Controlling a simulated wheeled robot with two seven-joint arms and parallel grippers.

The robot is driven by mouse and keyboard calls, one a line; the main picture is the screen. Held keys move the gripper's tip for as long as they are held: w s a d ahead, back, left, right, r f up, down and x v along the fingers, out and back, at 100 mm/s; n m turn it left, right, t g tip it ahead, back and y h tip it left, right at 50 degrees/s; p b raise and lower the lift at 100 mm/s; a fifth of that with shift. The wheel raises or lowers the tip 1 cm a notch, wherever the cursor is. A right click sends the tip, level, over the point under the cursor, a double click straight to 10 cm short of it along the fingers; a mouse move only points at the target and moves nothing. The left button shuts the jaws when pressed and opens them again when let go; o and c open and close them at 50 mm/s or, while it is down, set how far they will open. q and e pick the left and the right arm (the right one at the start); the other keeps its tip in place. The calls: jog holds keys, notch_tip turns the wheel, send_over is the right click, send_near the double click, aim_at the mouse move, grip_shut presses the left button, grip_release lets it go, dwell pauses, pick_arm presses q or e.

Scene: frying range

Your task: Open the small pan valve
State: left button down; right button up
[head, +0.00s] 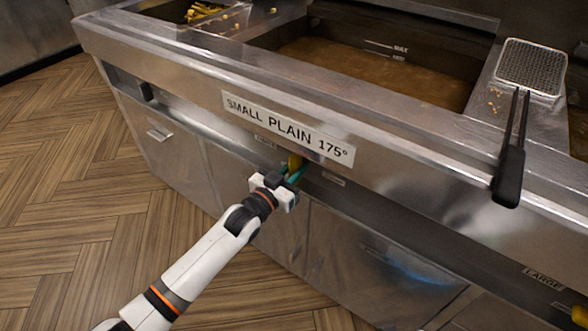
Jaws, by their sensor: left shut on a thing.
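The small pan (370,75) holds brown oil, and the front panel under it bears a label (285,128) reading "SMALL PLAIN 175°". The small pan valve (295,161) shows as a yellow handle in the recess just below the label. My left gripper (292,175) reaches in from the lower left and is shut on the valve's handle, its teal fingers at either side of it. The fingers and the recess edge hide part of the handle. My right gripper is not in view.
A wire skimmer (531,68) lies on the right ledge, its black handle (509,176) hanging over the front edge. Another yellow handle (579,315) shows at the lower right near a "LARGE" label (544,279). Cabinet doors (350,255) lie below; wooden floor (70,190) is clear at left.

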pick_arm(q)
jog(key=shift+f, duration=0.1)
jog(key=c, duration=1.3)
grip_release()
jog(key=shift+s+a, duration=0.15)
jog(key=shift+s, duration=0.05)
jog(key=p+v, duration=0.2)
jog(key=v, duration=0.9)
jog(key=shift+s+a, duration=0.15)
jog(key=shift+s, duration=0.05)
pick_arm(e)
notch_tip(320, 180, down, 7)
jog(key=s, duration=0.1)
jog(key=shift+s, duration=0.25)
